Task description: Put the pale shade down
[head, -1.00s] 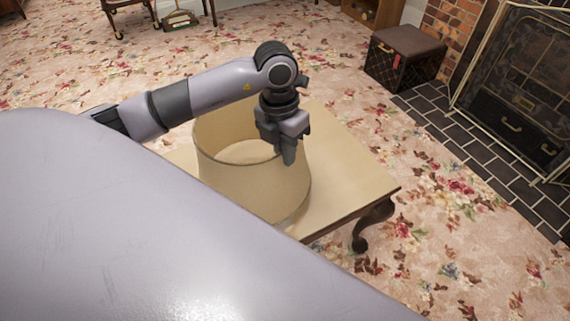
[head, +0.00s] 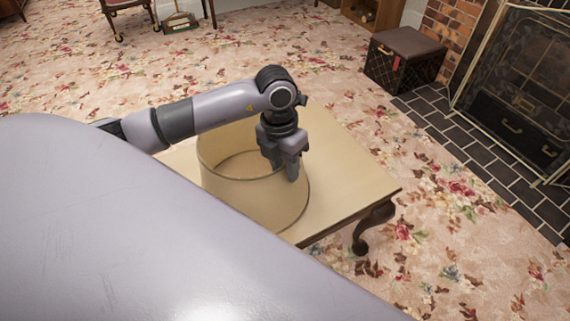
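The pale shade (head: 240,195) is a wide, open beige drum, upright over the wooden table (head: 345,180). Its lower edge looks to be at the tabletop, but my own pale body hides its near left part, so I cannot be sure of full contact. My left gripper (head: 284,172) points down at the shade's right-hand rim, its fingers around the wall. It appears shut on that wall. My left arm crosses above the shade and hides part of its far rim. My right gripper is not in view.
The tabletop is bare to the right of the shade. A dark curved table leg (head: 372,228) stands at the near right corner. A dark trunk (head: 405,58) and a fireplace screen (head: 515,90) stand beyond, with floral carpet between.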

